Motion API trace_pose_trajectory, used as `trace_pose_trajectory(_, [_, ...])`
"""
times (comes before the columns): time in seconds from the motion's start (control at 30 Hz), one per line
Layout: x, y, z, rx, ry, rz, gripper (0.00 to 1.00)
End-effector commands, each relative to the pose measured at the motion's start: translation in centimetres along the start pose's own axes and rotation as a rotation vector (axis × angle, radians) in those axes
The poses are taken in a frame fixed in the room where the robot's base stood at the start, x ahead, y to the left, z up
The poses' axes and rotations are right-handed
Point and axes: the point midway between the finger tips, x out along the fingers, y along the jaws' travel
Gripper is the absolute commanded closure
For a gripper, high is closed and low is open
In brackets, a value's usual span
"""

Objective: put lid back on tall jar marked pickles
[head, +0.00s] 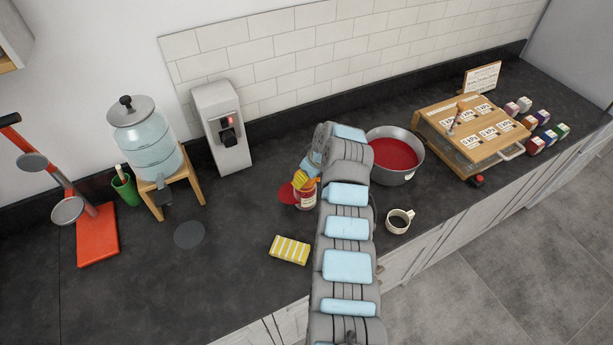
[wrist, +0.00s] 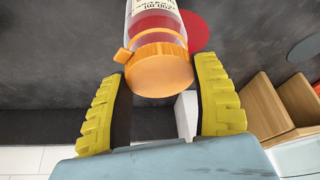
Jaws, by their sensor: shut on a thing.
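A clear jar with red contents and a white label (head: 306,199) stands on the dark counter, left of my arm in the head view. It also shows at the top of the wrist view (wrist: 153,22), where only part of its label is legible. An orange lid (wrist: 160,70) with a small side tab is at the jar's mouth, between my fingers. My gripper (wrist: 159,68), with yellow ribbed fingers, is shut on the lid; in the head view (head: 304,180) it is just above the jar. The lid looks in line with the jar, but I cannot tell whether it is fully seated.
A red disc (head: 286,193) lies beside the jar. A yellow striped sponge (head: 290,250) and a mug (head: 399,221) are nearer the front edge. A pot of red liquid (head: 411,143) stands right of my arm, a white dispenser (head: 222,130) behind. The front left counter is clear.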

Motion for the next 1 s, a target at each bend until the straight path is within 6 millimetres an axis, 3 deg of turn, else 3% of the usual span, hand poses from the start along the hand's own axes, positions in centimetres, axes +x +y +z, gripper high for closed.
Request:
trace_pose_trajectory(0.4, [0.0,0.0,-0.02,0.0,0.0,0.0,0.5])
trace_pose_trajectory(0.43, [-0.01,0.0,-0.02,0.0,0.0,0.0,0.26])
trace_pose_trajectory(0.5, [-0.01,0.01,-0.02,0.0,0.0,0.001,0.06])
trace_pose_trajectory(1.0, [-0.02,0.01,-0.03,0.0,0.001,0.001,0.0])
